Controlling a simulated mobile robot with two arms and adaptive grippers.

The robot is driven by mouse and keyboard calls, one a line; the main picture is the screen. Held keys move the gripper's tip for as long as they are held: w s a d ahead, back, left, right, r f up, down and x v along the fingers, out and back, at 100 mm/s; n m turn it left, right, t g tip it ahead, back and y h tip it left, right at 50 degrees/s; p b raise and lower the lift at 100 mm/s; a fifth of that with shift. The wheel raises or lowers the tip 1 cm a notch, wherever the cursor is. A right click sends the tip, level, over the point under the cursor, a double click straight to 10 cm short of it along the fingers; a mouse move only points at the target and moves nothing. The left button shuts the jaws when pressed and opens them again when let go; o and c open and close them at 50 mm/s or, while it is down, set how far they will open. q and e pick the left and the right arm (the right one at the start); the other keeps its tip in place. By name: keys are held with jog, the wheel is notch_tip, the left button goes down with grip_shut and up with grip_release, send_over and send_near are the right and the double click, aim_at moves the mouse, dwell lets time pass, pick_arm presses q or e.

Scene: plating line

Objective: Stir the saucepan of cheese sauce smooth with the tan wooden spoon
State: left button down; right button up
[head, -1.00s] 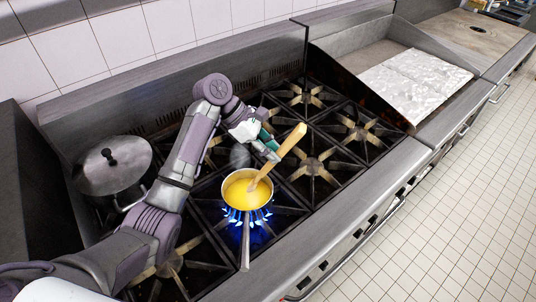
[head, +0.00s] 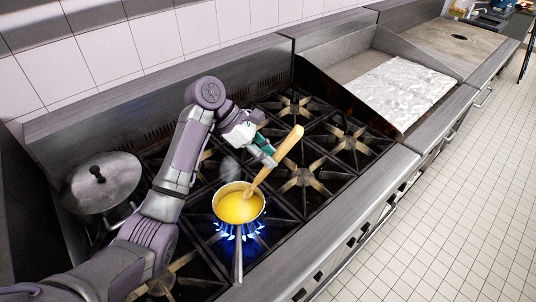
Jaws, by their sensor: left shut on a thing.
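The saucepan (head: 219,213) of yellow cheese sauce (head: 236,208) sits on a front burner with blue flames under it. Its handle points toward the stove's front edge. The tan wooden spoon (head: 286,150) leans up to the right, its lower end in the sauce near the pan's far right side. My left gripper (head: 268,161) reaches in from behind the pan and is shut on the spoon's handle above the rim. The spoon's bowl is hidden in the sauce. My right gripper is not in view.
A lidded steel pot (head: 103,184) stands at the left back of the stove. Several empty burner grates (head: 303,177) lie to the right. A flat griddle (head: 405,88) with a shiny pale sheet is farther right. Faint steam rises behind the pan.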

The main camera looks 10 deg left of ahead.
pick_arm(q)
jog(key=shift+r, duration=0.1)
jog(key=shift+r, duration=1.95)
